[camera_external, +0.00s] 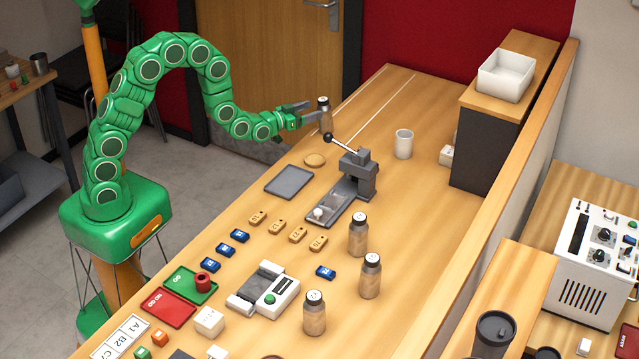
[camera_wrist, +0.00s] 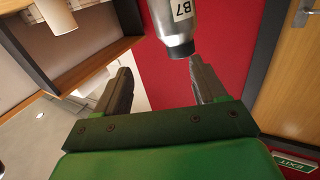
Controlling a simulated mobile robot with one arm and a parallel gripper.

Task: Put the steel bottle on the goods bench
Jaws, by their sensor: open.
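A grey metallic bottle (camera_external: 325,119) is at the end of my arm, at the long wooden bench's left edge in the external view. In the wrist view this bottle (camera_wrist: 174,24) has a white B7 label and a dark end. That end is at the fingertips, close to the right finger. My gripper (camera_external: 309,111) is open, and its two fingers (camera_wrist: 160,72) are spread apart. I cannot tell whether the bottle is supported or touches a finger. Which surface is the goods bench is not clear.
The long wooden bench (camera_external: 420,110) holds a lever press (camera_external: 358,178), a white cup (camera_external: 404,144) and several brown bottles (camera_external: 358,237). A side bench (camera_external: 20,92) at far left carries a steel cup (camera_external: 39,64). The long bench's far end is mostly clear.

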